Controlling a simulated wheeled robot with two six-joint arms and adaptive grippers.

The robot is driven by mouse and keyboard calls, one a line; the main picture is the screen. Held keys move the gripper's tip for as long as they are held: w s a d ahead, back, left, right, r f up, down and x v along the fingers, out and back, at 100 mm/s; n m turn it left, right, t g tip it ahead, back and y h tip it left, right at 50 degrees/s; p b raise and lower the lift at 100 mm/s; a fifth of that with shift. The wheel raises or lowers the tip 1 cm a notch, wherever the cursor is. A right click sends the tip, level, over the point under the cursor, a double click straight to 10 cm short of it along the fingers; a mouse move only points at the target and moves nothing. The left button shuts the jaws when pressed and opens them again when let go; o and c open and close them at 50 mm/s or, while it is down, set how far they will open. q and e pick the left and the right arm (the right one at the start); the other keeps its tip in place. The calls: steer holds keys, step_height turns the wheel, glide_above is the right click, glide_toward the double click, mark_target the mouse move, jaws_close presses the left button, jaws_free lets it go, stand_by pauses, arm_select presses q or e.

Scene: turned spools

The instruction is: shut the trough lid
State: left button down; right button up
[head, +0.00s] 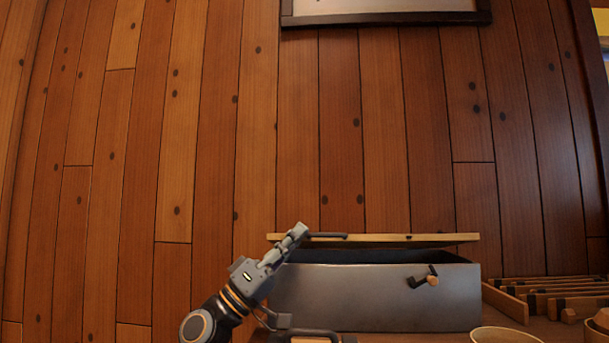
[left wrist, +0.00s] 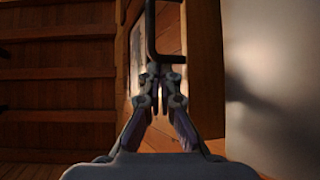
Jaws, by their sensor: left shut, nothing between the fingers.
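The grey metal trough (head: 375,297) stands at the lower right of the head view. Its wooden lid (head: 420,239) is raised, with a dark gap between it and the trough's rim. A black handle (head: 328,235) sits at the lid's left part; a black bar loop (left wrist: 165,57) shows ahead of the fingers in the left wrist view. My left gripper (head: 300,230) is shut and empty at the lid's left end, close to the handle; I cannot tell whether they touch. The lid's wooden edge (left wrist: 205,65) also shows in the left wrist view. My right gripper is not in view.
A black latch with a wooden knob (head: 432,280) is on the trough's front. Wooden slatted racks (head: 550,295) stand to the right, with a round pale bowl (head: 505,335) in front. A plank wall (head: 220,120) with a framed picture (head: 385,18) rises behind.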

arm_select(q)
steer(key=shift+a+f, duration=0.1)
steer(key=s+a, duration=0.6)
steer(key=a, duration=0.5)
steer(key=shift+s+f, duration=0.25)
steer(key=shift+f, duration=0.05)
